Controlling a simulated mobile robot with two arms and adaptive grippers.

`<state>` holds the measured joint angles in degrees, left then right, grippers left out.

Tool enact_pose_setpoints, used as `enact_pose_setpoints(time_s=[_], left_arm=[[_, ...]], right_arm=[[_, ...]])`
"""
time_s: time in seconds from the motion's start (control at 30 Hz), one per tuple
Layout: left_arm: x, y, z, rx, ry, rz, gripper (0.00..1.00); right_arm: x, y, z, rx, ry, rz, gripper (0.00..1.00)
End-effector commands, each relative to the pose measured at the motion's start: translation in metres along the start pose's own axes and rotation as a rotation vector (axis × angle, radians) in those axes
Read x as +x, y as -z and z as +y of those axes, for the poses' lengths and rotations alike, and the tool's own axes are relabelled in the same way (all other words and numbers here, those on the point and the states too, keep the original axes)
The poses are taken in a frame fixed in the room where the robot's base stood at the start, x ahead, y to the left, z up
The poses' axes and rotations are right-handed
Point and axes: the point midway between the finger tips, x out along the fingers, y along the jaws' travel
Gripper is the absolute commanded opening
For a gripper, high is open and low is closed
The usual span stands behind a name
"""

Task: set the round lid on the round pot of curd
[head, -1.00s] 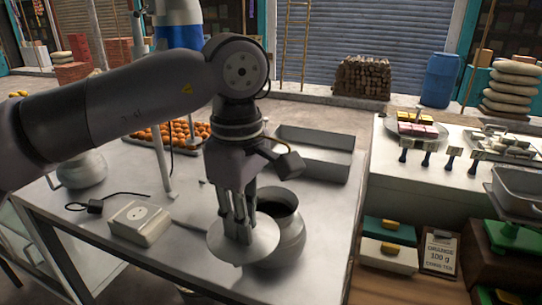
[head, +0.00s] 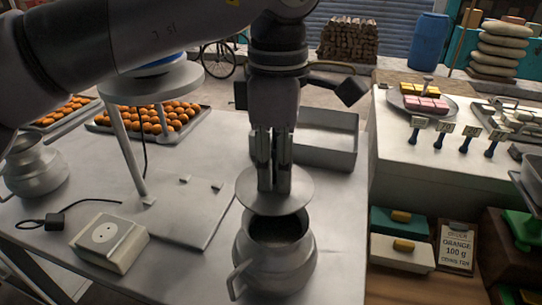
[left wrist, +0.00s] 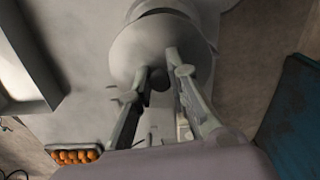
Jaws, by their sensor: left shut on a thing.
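The round lid (head: 262,203) is a flat grey metal disc. My left gripper (head: 272,186) is shut on its knob from above and holds it roughly level. The round pot (head: 274,262) is a grey metal vessel with a handle, upright on the metal table. The lid is over the back part of the pot's mouth, and the front of the dark opening shows. Whether the lid touches the rim cannot be told. In the left wrist view the lid (left wrist: 127,58) lies beyond the fingers, in front of part of the pot. The right gripper is not seen.
A socket box (head: 108,242) with a cable lies left on the table (head: 180,270). An open metal tray (head: 328,155) stands behind the pot. Trays of orange balls (head: 150,118) are at the back left, and another metal pot (head: 35,165) is at the far left.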

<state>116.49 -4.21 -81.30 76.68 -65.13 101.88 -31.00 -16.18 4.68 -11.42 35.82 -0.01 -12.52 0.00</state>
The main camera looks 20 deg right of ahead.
Motion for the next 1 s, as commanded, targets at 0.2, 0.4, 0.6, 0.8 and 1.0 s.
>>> enact_pose_setpoints(time_s=[0.2,0.4,0.6,0.8,1.0], left_arm=[[0.018,0.000,0.000,0.000,-0.001,0.000,0.00],[0.038,0.000,0.000,0.000,-0.002,-0.001,0.00],[0.054,0.000,0.000,0.000,-0.001,-0.001,0.00],[0.059,0.000,0.000,0.000,-0.001,0.000,0.00],[0.059,0.000,0.000,0.000,0.000,0.000,0.00]], right_arm=[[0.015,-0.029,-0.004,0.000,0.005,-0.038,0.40],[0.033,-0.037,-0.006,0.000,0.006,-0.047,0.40],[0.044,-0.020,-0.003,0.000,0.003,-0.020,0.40],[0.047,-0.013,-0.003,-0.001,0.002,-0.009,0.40],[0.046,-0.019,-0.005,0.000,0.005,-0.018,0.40]])
